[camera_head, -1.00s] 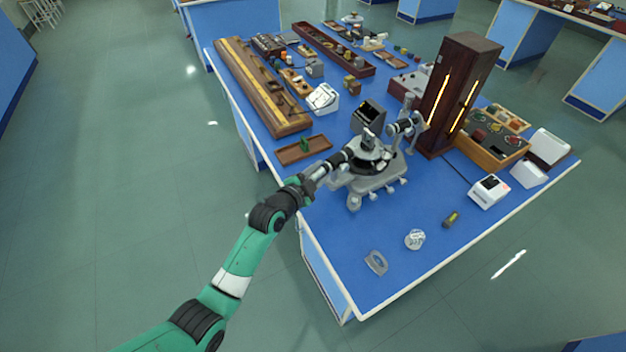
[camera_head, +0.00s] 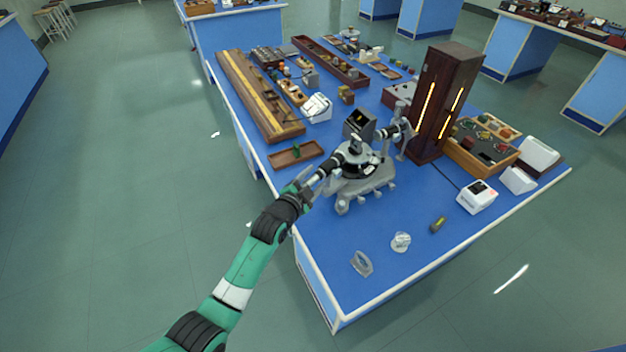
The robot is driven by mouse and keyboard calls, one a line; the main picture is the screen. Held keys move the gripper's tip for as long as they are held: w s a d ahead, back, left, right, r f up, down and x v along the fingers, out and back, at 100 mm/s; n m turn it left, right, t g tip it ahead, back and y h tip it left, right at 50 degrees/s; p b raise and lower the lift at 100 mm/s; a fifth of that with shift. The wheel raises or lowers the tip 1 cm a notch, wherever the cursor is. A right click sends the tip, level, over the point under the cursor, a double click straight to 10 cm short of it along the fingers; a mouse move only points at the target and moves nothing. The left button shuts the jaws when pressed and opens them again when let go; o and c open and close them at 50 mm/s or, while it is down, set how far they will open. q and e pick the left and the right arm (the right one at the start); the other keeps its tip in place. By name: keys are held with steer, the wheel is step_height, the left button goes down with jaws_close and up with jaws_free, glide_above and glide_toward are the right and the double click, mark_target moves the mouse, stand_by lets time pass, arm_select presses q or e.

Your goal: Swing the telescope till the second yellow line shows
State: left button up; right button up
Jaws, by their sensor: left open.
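The spectrometer (camera_head: 362,187) stands on the blue bench with a round table on a grey footed base. Its telescope (camera_head: 334,167) points left and toward me, at the near-left side. The collimator (camera_head: 393,134) points toward the tall dark wooden lamp housing (camera_head: 440,80), which has glowing yellow slits. A small dark screen box (camera_head: 357,124) behind the spectrometer shows a small yellow mark, too small to read as lines. My left gripper (camera_head: 308,182) is open at the telescope's outer end. I cannot tell whether its fingers touch the tube. My right gripper is not in view.
A long wooden rail (camera_head: 250,90) and a small wooden tray (camera_head: 296,154) lie left. A white meter (camera_head: 477,197), a wooden case (camera_head: 480,160), a glass piece (camera_head: 401,242) and a prism-like piece (camera_head: 362,263) lie right and near.

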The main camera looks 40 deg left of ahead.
arm_select(q)
steer(key=shift+s+d+r, duration=0.1)
steer(key=shift+s+r, duration=0.05)
steer(key=shift+s, duration=0.1)
steer(key=p+v, duration=0.4)
steer(key=v, duration=0.7)
steer(key=shift+p, duration=0.35)
